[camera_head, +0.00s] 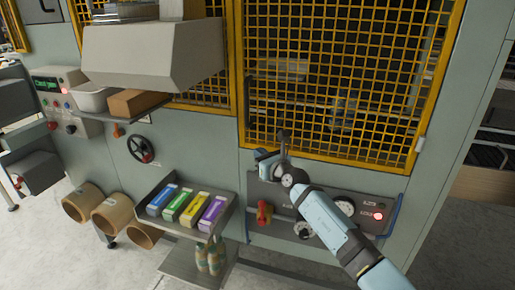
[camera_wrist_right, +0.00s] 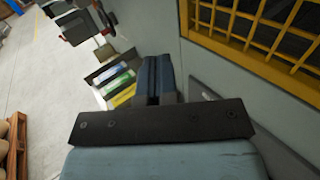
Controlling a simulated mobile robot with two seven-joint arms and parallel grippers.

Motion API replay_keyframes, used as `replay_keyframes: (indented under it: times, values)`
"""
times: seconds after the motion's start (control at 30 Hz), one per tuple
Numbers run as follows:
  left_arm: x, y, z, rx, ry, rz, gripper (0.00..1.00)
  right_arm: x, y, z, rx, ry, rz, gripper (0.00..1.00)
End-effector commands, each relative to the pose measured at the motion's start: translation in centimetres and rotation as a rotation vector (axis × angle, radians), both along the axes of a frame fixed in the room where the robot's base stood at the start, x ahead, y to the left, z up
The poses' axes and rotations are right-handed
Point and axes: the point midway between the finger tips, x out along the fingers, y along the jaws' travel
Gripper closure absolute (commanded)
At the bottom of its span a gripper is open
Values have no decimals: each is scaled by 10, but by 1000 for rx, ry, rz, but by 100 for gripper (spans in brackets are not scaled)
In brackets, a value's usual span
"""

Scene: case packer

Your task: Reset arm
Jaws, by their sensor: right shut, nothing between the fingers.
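My right arm comes in from the lower right of the head view and reaches up to the case packer's front. My right gripper (camera_head: 264,158) is in front of the machine, just above the left end of the grey control panel (camera_head: 262,187). In the right wrist view the two blue-grey fingers of my right gripper (camera_wrist_right: 153,78) lie together with nothing between them. I cannot tell whether the gripper touches the machine. My left gripper shows in neither view.
A yellow mesh guard (camera_head: 335,70) stands behind my right gripper. A tray (camera_head: 226,220) of coloured boxes, a handwheel (camera_head: 140,149) and cardboard tubes (camera_head: 112,214) are to the left.

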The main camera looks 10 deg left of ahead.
Motion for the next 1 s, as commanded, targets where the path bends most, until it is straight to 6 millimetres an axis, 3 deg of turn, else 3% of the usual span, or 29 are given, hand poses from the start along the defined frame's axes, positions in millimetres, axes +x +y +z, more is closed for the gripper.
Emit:
replay_keyframes:
  times: [0.27, 0.37, 0.47, 0.57, 0.77, 1.0]
  values:
    - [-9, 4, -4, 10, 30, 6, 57, -23, 4, -2, 7, 6, 1, 100]
    - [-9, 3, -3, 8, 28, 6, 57, -34, -1, -14, 78, 52, -2, 100]
    - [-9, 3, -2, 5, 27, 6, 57, -55, -15, -41, 262, 167, -14, 100]
    - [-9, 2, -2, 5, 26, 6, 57, -88, -40, -77, 541, 339, -48, 100]
    - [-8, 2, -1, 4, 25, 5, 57, -164, -110, -150, 1142, 690, -182, 100]
    - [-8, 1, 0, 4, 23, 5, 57, -280, -195, -234, 1830, 1057, -432, 100]
